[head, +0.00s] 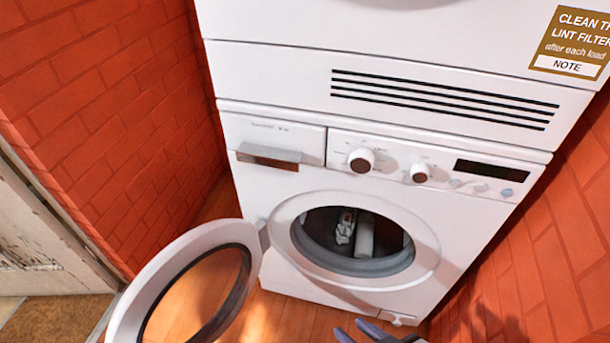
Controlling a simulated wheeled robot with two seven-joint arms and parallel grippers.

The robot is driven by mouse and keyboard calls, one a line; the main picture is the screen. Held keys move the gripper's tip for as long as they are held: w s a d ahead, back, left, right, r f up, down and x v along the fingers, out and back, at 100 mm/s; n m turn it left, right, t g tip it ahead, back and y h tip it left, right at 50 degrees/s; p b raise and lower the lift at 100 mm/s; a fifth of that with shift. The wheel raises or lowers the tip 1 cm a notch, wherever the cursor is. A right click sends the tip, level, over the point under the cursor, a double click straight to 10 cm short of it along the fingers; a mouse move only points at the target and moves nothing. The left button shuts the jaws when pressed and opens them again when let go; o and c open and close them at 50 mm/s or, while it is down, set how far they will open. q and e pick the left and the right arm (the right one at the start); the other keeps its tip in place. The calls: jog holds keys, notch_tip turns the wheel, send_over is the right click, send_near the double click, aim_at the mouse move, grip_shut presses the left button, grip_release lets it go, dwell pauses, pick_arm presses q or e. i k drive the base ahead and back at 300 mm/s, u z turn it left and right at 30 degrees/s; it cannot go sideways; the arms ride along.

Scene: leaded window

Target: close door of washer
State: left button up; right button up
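The white washer (458,218) stands straight ahead under a stacked machine. Its round door (152,273) is wide open, swung out to the left on the hinge at the left of the opening. The drum opening (345,262) is uncovered, with a few pale items inside. My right gripper (357,328) is at the bottom edge, below and in front of the opening, right of the door and apart from it. Its two dark fingers look spread with nothing between them; the rest is cut off by the frame. My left gripper is not in view.
Red brick walls (110,110) close in on the left and right (545,265). A weathered pale panel (35,235) stands at the far left, close to the door. Wooden floor (275,318) shows between the door and washer.

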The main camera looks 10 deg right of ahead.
aim_at(128, 322)
jog(key=u, duration=1.15)
jog(key=k, duration=0.9)
jog(key=z, duration=1.5)
